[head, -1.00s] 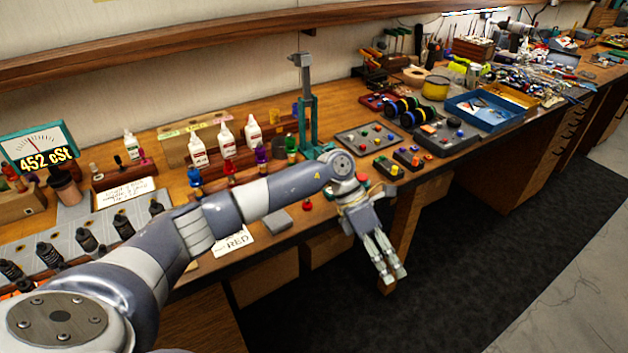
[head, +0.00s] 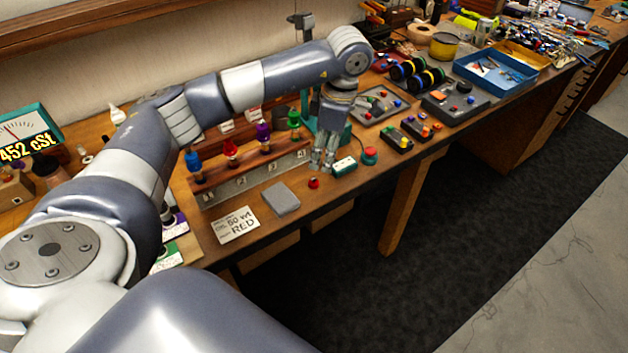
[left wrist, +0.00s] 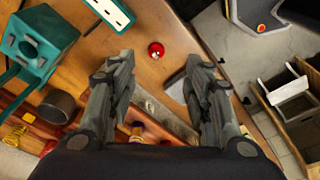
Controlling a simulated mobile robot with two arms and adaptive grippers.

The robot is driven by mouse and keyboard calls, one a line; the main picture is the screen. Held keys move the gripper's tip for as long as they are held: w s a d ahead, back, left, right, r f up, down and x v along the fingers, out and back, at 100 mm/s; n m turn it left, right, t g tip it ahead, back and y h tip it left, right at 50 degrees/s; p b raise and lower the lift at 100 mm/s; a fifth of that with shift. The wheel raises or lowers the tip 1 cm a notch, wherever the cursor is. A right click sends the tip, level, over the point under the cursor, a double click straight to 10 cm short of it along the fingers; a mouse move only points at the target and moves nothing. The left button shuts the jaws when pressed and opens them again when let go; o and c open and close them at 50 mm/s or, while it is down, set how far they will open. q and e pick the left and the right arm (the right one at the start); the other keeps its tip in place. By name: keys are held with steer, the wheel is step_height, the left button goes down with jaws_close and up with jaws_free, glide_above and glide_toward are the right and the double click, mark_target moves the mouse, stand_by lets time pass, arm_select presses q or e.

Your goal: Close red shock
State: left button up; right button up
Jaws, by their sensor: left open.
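The red shock (head: 231,150) stands upright in a numbered wooden and metal rack (head: 255,178), between a blue shock (head: 194,165) and a purple shock (head: 264,135). A green shock (head: 294,123) is at the right end. A small round red piece, likely a cap (head: 313,183), lies on the bench in front of the rack. It also shows in the left wrist view (left wrist: 156,50), just beyond my fingertips. My left gripper (head: 323,166) points down above the bench, right of the rack. In the left wrist view (left wrist: 160,62) its fingers are apart and empty. My right gripper is out of sight.
A grey block (head: 282,198) and a white card reading "50 wt" and "RED" (head: 236,225) lie before the rack. A white and green box (head: 344,165) and a red button (head: 370,156) stand close right of my gripper. A teal stand (left wrist: 38,38) is nearby.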

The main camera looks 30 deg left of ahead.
arm_select(q)
steer(key=p, duration=0.1)
glide_above(315, 178)
steer(key=d, duration=0.1)
steer(key=f, duration=0.4)
steer(key=shift+d+f, duration=0.2)
steer(key=shift+f, duration=0.2)
steer(key=shift+a+f+p, duration=0.1)
steer(key=shift+f+p, duration=0.1)
steer(key=shift+p, duration=0.15)
steer(key=f+p, duration=0.1)
steer(key=f, duration=0.1)
steer(key=a+f+p, duration=0.1)
steer(key=f, duration=0.1)
steer(key=shift+a+f, duration=0.15)
steer(key=shift+f, duration=0.15)
steer(key=shift+c, duration=0.6)
steer(key=c, duration=0.7)
